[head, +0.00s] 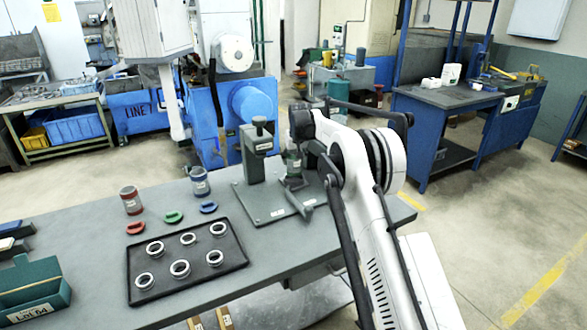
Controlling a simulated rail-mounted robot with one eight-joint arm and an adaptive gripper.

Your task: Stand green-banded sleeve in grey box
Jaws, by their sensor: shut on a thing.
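The green-banded sleeve (293,161) is a small grey cylinder with a green band, standing at the clamp fixture (262,208) on the bench. My gripper (300,152) is at the sleeve, shut on it; my arm hides much of the gripper and the sleeve's right side. I cannot tell whether the sleeve's bottom touches the fixture. I cannot make out a clearly grey box; a dark green open box (35,292) labelled "Lot 64" stands at the bench's left front.
A red-banded sleeve (131,201) and a blue-banded sleeve (200,182) stand behind small red, green and blue pieces. A black tray (200,284) holds several metal rings. The fixture's post (257,150) rises left of my gripper. A blue machine (232,90) stands behind.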

